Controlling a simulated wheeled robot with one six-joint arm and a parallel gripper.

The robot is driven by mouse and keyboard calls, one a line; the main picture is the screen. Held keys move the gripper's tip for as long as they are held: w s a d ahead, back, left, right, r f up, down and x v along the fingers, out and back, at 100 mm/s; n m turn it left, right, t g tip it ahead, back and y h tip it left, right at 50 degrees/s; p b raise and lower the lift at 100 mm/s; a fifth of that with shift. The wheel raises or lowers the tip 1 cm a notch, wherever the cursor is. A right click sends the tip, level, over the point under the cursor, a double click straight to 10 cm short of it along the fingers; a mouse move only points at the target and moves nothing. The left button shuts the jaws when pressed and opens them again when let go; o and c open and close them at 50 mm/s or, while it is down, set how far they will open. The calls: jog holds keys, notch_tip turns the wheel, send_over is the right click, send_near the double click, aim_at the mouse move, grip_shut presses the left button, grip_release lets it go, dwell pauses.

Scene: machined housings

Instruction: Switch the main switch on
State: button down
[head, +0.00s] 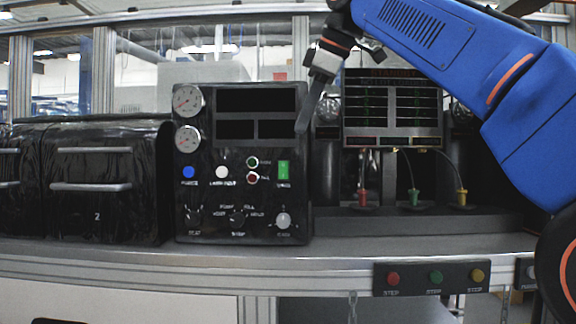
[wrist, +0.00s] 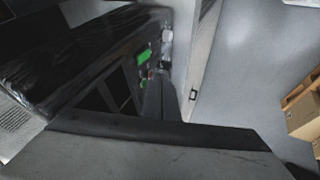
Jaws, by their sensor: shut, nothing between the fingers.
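The black control panel (head: 245,160) stands on the bench, facing me. A lit green rocker switch (head: 283,172) sits on its right side; its small label is too blurred to read surely, and I cannot tell which way the rocker is tipped. It also shows in the wrist view as a green patch (wrist: 144,57). My gripper (head: 301,129) is shut and empty, pointing down in front of the panel's upper right edge, above the green switch and apart from it. In the wrist view the dark fingers (wrist: 161,76) end close beside the switch area.
The panel also carries two gauges (head: 188,100), dark displays, a blue button (head: 189,172), a white button (head: 222,172), small green and red lamps, and knobs below. Black drawers (head: 100,180) stand left. A display unit (head: 393,110) stands right. Step buttons (head: 435,278) line the bench front.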

aim_at(286, 166)
jog(key=shift+s+a+f, duration=0.15)
jog(key=shift+s+f, duration=0.05)
jog(key=shift+f, duration=0.7)
jog(key=w+a+f, duration=0.3)
jog(key=w+f, duration=0.5)
jog(key=shift+w+a+f, duration=0.15)
jog(key=shift+w+f, duration=0.15)
jog(key=shift+f, duration=0.05)
